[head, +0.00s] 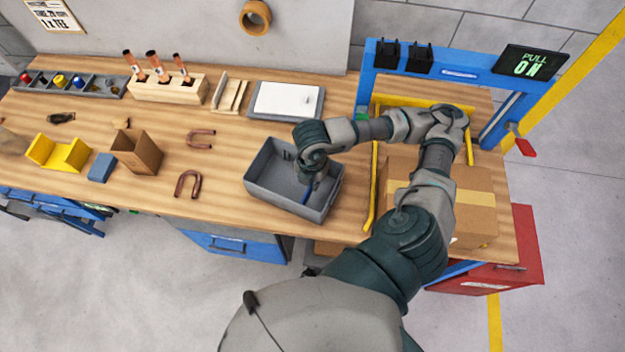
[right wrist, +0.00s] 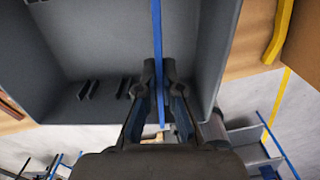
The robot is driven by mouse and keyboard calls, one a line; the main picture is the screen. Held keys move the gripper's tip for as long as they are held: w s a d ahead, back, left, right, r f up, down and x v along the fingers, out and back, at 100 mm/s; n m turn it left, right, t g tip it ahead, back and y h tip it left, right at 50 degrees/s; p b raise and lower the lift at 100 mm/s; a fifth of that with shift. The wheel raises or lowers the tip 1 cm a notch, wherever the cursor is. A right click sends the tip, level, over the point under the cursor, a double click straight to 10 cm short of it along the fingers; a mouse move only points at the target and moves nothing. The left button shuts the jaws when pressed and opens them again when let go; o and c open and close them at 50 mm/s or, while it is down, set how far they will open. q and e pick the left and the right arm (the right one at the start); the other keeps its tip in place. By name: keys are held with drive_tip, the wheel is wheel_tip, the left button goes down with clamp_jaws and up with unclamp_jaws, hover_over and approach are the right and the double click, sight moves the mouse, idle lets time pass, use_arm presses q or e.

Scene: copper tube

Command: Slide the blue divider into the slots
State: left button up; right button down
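A grey open bin (head: 262,193) stands on the wooden bench in the head view. My right gripper (head: 309,181) points down into its right part. In the right wrist view the gripper (right wrist: 158,75) has its two fingers close together, shut on the thin blue divider (right wrist: 157,32), which is seen edge-on. Only a small blue piece of the divider (head: 307,195) shows in the head view. Dark slot ribs (right wrist: 88,90) stand on the bin's wall, to the left of the divider. Whether the divider touches the ribs or floor cannot be told. My left gripper is not in view.
A cardboard box (head: 470,205) and a yellow rail (head: 374,180) are right of the bin. A white-topped tray (head: 286,101) lies behind it. Two copper U-tubes (head: 188,184) lie to the left, with free bench around them.

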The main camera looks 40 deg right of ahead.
drive_tip(key=shift+d, duration=0.2)
drive_tip(key=shift+d+f, duration=0.1)
drive_tip(key=shift+d, duration=0.2)
drive_tip(key=shift+a, duration=0.15)
drive_tip(key=shift+a+b, duration=0.1)
drive_tip(key=shift+b, duration=0.35)
drive_tip(key=shift+f+b, duration=2.45)
drive_tip(key=shift+f, duration=0.1)
drive_tip(key=c, duration=1.2)
unclamp_jaws()
drive_tip(key=shift+c, duration=0.2)
wheel_tip(320, 180, up, 12)
drive_tip(key=shift+f, duration=0.1)
